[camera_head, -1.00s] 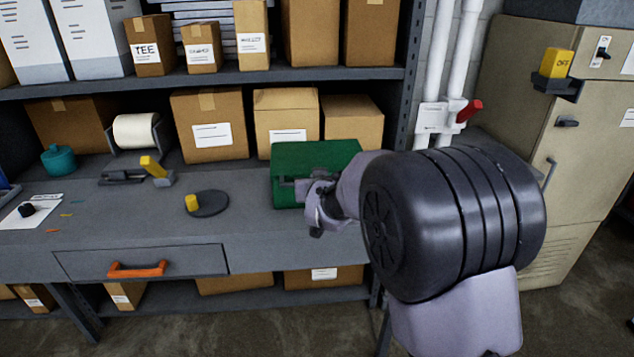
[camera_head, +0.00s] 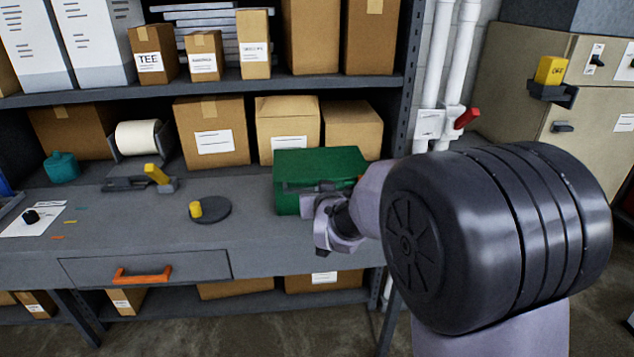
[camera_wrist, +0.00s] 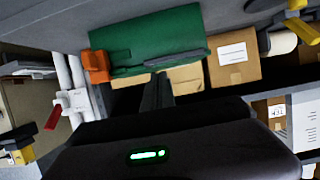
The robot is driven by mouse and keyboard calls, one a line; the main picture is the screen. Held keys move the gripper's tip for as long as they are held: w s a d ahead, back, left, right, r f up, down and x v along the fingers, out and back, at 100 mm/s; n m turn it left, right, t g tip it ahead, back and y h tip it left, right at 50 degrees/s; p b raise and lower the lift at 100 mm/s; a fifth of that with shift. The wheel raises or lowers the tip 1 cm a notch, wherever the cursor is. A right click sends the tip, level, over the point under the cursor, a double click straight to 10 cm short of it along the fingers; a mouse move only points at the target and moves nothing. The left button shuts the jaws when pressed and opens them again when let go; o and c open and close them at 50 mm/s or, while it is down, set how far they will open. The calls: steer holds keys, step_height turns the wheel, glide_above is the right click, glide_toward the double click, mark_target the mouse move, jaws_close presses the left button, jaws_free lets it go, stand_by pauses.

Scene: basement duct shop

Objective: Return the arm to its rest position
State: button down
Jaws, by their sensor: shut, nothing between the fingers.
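My arm reaches in from the right in the head view, its wrist (camera_head: 340,222) in front of the green box on the workbench. In the wrist view, my gripper (camera_wrist: 158,90) shows as two dark fingers close together, shut with nothing held. The green box (camera_head: 318,165) stands on the right part of the bench. It also shows in the wrist view (camera_wrist: 165,35), beyond the fingertips, with a grey latch and an orange part on it. In the head view my wrist covers part of the box, and I cannot tell the gap between fingers and box.
The grey bench (camera_head: 130,225) also holds a dark disc with a yellow knob (camera_head: 196,209) and a teal container (camera_head: 61,167). Cardboard boxes (camera_head: 212,135) line the shelf behind. White pipes with a red valve handle (camera_head: 466,117) and a beige cabinet (camera_head: 580,120) stand right.

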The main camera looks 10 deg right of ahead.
steer(key=s+d+r+m+g+y, duration=0.1)
steer(key=s+m+g, duration=0.3)
steer(key=s, duration=3.5)
steer(key=g+y, duration=0.1)
steer(key=g, duration=0.2)
steer(key=shift+s+d+r+g, duration=0.2)
steer(key=shift+r+g, duration=0.1)
steer(key=shift+g, duration=0.1)
steer(key=shift+r, duration=0.1)
